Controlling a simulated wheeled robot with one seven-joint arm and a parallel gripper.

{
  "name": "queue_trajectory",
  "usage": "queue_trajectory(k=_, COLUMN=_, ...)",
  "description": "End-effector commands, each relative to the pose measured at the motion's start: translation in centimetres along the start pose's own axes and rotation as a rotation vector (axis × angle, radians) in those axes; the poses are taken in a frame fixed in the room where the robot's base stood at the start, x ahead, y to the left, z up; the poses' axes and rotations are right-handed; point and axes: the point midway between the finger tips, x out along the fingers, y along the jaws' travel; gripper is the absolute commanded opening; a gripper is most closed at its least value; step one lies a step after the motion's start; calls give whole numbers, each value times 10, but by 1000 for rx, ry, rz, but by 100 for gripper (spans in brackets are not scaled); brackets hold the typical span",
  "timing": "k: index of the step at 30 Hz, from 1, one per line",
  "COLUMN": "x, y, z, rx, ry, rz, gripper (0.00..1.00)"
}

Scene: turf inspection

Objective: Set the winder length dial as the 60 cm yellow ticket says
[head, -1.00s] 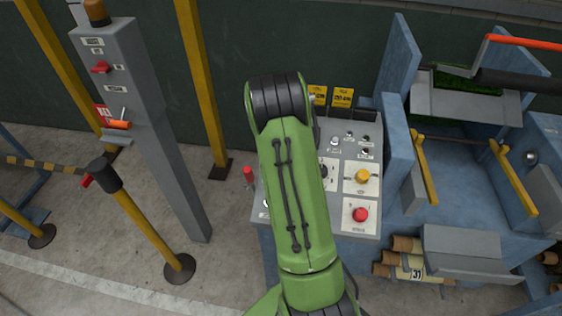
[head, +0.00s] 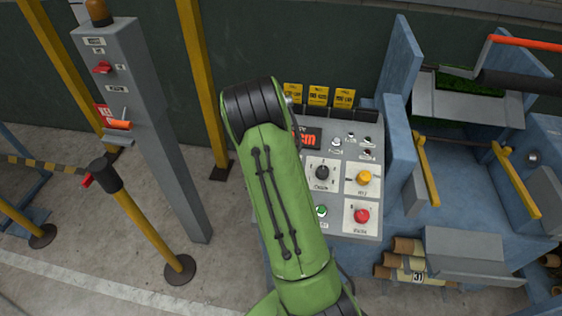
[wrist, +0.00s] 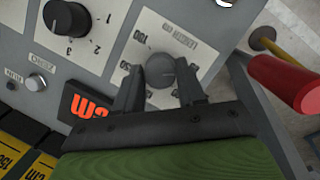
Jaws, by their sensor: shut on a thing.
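The length dial (wrist: 160,72) is a dark grey round knob on a white plate (wrist: 195,38) marked "LENGTH" with numbers such as 100. My gripper (wrist: 160,78) has one finger on either side of the knob and is shut on it. Which number the knob points at is not clear. My arm hides the dial and gripper in the head view.
A black selector knob (head: 322,172), a yellow button (head: 363,177), a green button (head: 321,210) and a red button (head: 362,215) share the panel. A red cylinder (wrist: 285,85) stands close beside the dial plate. A grey post (head: 145,120) is at left.

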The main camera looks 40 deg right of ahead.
Motion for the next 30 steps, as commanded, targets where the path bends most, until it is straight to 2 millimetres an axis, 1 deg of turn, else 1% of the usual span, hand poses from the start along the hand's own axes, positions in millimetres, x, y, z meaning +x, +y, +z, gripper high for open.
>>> queue_trajectory(k=6, x=-1, y=0, z=-1, rx=-2, ry=4, rz=0, gripper=9)
queue_trajectory(k=7, x=-1, y=0, z=-1, rx=-2, ry=4, rz=0, gripper=42)
queue_trajectory(k=11, x=0, y=0, z=-1, rx=-1, ry=3, rz=0, gripper=62)
queue_trajectory(k=12, x=0, y=0, z=-1, rx=-1, ry=3, rz=0, gripper=65)
queue_trajectory(k=19, x=-1, y=0, z=0, rx=0, ry=1, rz=-1, gripper=65)
queue_trajectory(k=22, x=-8, y=0, z=-1, rx=0, ry=4, rz=0, gripper=65)
queue_trajectory(k=23, x=-13, y=0, z=-1, rx=0, ry=4, rz=0, gripper=65)
queue_trajectory(k=26, x=-38, y=0, z=-2, rx=0, ry=7, rz=0, gripper=65)
queue_trajectory(k=30, x=-79, y=0, z=-1, rx=0, ry=8, rz=1, gripper=65)
